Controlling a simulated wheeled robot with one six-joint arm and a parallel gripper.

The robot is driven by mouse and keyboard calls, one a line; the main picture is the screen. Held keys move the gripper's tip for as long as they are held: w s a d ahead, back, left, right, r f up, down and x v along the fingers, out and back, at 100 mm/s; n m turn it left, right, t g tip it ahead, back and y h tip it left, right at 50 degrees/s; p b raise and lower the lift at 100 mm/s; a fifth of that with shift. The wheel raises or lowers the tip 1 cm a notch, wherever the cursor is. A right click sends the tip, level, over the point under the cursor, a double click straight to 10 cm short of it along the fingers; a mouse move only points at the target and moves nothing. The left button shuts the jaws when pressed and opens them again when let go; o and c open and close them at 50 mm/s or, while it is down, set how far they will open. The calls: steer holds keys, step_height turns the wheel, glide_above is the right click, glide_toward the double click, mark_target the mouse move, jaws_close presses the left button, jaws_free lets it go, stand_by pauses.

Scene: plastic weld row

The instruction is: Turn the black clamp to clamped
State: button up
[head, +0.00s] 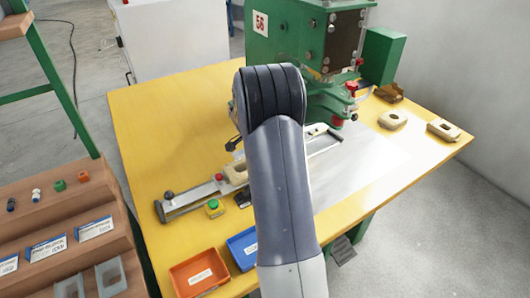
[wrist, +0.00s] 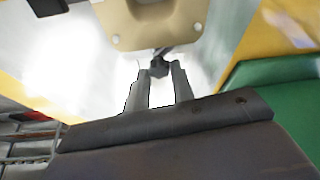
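My gripper (wrist: 161,70) shows in the wrist view with its two grey fingers apart. A small black piece (wrist: 159,68), which looks like the black clamp, lies between or just beyond the fingertips. I cannot tell whether the fingers touch it. The clamp's position, clamped or not, is not clear. In the head view my arm covers the gripper and the middle of the grey rail fixture (head: 185,203). A small dark piece (head: 234,143) shows just left of my arm there; I cannot tell whether it is the clamp.
A tan part (wrist: 150,22) is just past the fingertips. The green press (head: 300,35) stands behind my arm. Orange (head: 200,272) and blue (head: 236,262) bins are at the yellow table's (head: 150,120) front. Tan parts (head: 393,120) lie at right. The table's left side is clear.

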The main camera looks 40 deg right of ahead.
steer(key=c, duration=0.4)
steer(key=shift+c, duration=0.2)
steer(key=shift+n, duration=0.3)
steer(key=n, duration=0.1)
steer(key=n+t+b, duration=0.1)
steer(key=n, duration=0.1)
steer(key=shift+s+d+n+t+y+b, duration=0.1)
steer(key=shift+s+n+t+y+b, duration=0.1)
steer(key=shift+n+t+y+b, duration=0.1)
steer(key=n+t+y+p, duration=0.1)
steer(key=n, duration=0.3)
steer(key=shift+s+d+n, duration=0.1)
steer(key=shift+n, duration=0.2)
steer(key=o, duration=1)
